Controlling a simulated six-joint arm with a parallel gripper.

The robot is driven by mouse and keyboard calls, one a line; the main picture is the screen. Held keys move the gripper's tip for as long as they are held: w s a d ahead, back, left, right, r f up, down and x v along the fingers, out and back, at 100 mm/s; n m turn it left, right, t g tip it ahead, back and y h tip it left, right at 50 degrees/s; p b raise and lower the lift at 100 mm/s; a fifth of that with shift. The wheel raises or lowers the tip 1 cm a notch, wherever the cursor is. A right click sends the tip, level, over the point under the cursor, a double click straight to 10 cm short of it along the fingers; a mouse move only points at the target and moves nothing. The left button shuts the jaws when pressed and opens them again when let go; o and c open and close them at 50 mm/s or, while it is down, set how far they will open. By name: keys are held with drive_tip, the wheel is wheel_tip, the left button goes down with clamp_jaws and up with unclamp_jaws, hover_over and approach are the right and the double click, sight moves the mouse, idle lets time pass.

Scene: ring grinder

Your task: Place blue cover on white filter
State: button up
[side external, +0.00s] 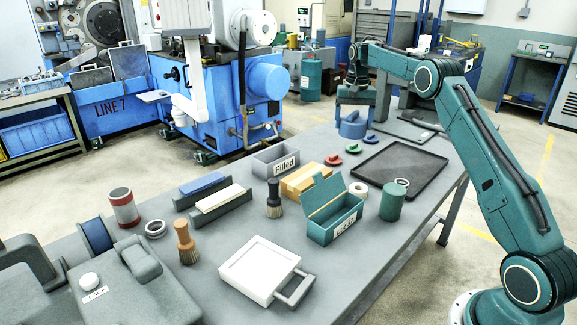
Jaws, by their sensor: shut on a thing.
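The blue cover (352,127) is a rounded blue piece at the far end of the table, just below my gripper (353,106). My gripper points down and is shut on the top of the cover. I cannot tell whether the cover touches the table or is a little above it. A flat white square piece with a grey handle (260,268), which looks like the white filter, lies at the near end of the table, well away from my gripper.
A dark tray (431,181), red, green and blue knobs, an open teal box (335,230), a green cylinder (392,203) and a grey "Filled" bin (267,166) stand between. Grey machine housing (150,290) fills the near left.

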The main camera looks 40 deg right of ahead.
drive_tip(key=w+a+r+n, duration=0.2)
drive_tip(key=a+r+n, duration=0.1)
drive_tip(key=a, duration=1)
wheel_tip(320, 180, up, 5)
drive_tip(key=n, duration=0.8)
hover_over(269, 270)
drive_tip(key=shift+f, duration=0.1)
wheel_tip(269, 270, down, 16)
drive_tip(key=shift+r, duration=0.15)
drive_tip(key=shift+f, duration=2.15)
